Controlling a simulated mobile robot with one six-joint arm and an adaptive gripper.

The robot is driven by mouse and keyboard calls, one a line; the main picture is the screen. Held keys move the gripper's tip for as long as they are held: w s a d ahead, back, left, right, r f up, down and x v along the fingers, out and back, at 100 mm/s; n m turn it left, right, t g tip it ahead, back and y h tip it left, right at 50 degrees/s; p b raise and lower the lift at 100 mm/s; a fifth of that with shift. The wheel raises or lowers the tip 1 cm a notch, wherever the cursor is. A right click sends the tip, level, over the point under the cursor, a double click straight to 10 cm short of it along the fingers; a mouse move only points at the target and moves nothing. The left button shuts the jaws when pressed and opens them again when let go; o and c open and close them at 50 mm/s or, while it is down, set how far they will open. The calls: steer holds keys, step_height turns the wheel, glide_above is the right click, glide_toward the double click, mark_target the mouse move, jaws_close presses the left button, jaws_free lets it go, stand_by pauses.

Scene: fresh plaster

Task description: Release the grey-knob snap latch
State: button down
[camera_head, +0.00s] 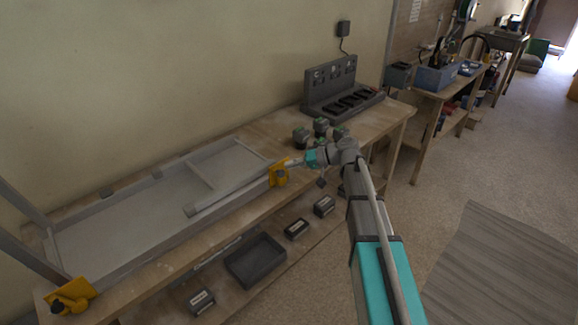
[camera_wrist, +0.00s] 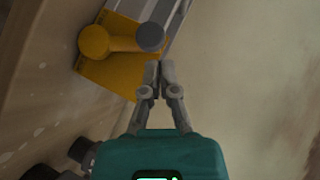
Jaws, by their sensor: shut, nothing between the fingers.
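In the wrist view the snap latch is a yellow plate (camera_wrist: 110,75) with a yellow arm running from a round yellow end (camera_wrist: 93,40) to a round grey knob (camera_wrist: 151,37). In the head view this yellow latch (camera_head: 279,175) sits at the right end of the white framed panel (camera_head: 85,240); its grey knob is too small to make out there. My gripper (camera_wrist: 159,70) is shut and empty, its fingertips just short of the grey knob, with a small gap showing in the picture. In the head view my gripper (camera_head: 295,162) is beside the latch.
A second yellow latch (camera_head: 72,297) is at the bench's near left corner. Small dark-and-green blocks (camera_head: 321,126) and a grey charger rack (camera_head: 345,92) stand behind my gripper. A dark tray (camera_head: 256,260) and several boxes are on the lower shelf.

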steer(key=w+r+p+v, duration=0.1)
steer(key=p+v, duration=0.4)
steer(key=v, duration=0.7)
steer(key=shift+w+r, duration=0.35)
steer(key=s+a+f+m+g+h, duration=0.1)
steer(key=s+f+m+h, duration=0.1)
steer(key=s+f+h, duration=0.8)
steer(key=s+d+f+m+h, duration=0.1)
steer(key=s+d+h, duration=0.3)
steer(key=s, duration=0.8)
steer(key=shift+s+d+f, duration=0.2)
steer(key=shift+d+f, duration=0.4)
steer(key=shift+f, duration=0.1)
